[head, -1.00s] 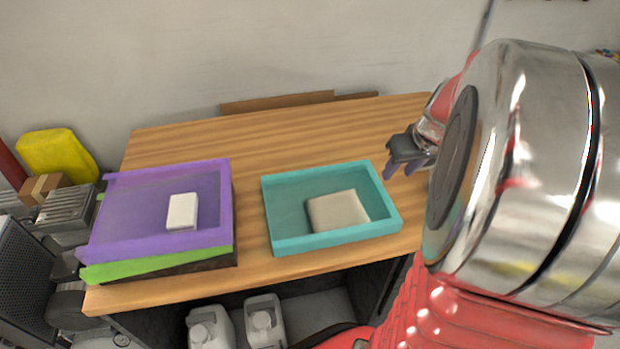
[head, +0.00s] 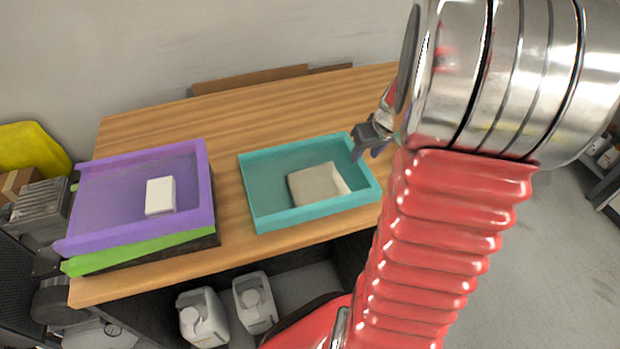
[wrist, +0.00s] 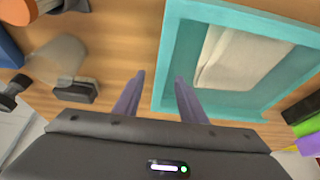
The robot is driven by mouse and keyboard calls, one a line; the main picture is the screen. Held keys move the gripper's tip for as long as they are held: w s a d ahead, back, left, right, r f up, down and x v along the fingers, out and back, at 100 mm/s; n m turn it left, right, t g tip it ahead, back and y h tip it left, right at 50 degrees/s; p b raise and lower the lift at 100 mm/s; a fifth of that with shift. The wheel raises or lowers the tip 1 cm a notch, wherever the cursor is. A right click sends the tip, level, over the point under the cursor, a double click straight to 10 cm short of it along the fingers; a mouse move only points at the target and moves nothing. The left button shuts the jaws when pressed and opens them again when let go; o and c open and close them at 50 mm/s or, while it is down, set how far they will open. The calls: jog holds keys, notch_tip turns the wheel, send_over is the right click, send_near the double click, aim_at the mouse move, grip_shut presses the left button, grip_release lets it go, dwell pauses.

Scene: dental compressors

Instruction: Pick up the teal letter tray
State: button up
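The teal letter tray (head: 262,222) lies flat on the wooden table, right of centre, with a beige folded item (head: 316,184) inside it. My gripper (head: 367,152) is at the tray's right side, near its far right corner, in the head view. In the wrist view the tray (wrist: 170,62) fills the upper right. My gripper's two purple fingers (wrist: 157,90) are spread apart there. The right finger overlaps the tray's near wall in the picture, and the left finger is over bare table outside it. Nothing visible is held between them. I cannot tell whether either finger touches the wall.
A purple tray (head: 90,243) with a white box (head: 160,195) sits on a green tray (head: 130,250) at the left. White jugs (head: 203,318) stand below the table. In the wrist view, a dark-based clear object (wrist: 75,90) is near the left finger.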

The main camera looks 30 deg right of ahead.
jog(key=shift+f, duration=0.15)
jog(key=shift+w+x, duration=0.15)
jog(key=shift+x, duration=1.1)
jog(key=shift+w+x, duration=0.15)
jog(key=shift+x, duration=1.15)
jog(key=shift+c, duration=0.4)
grip_shut()
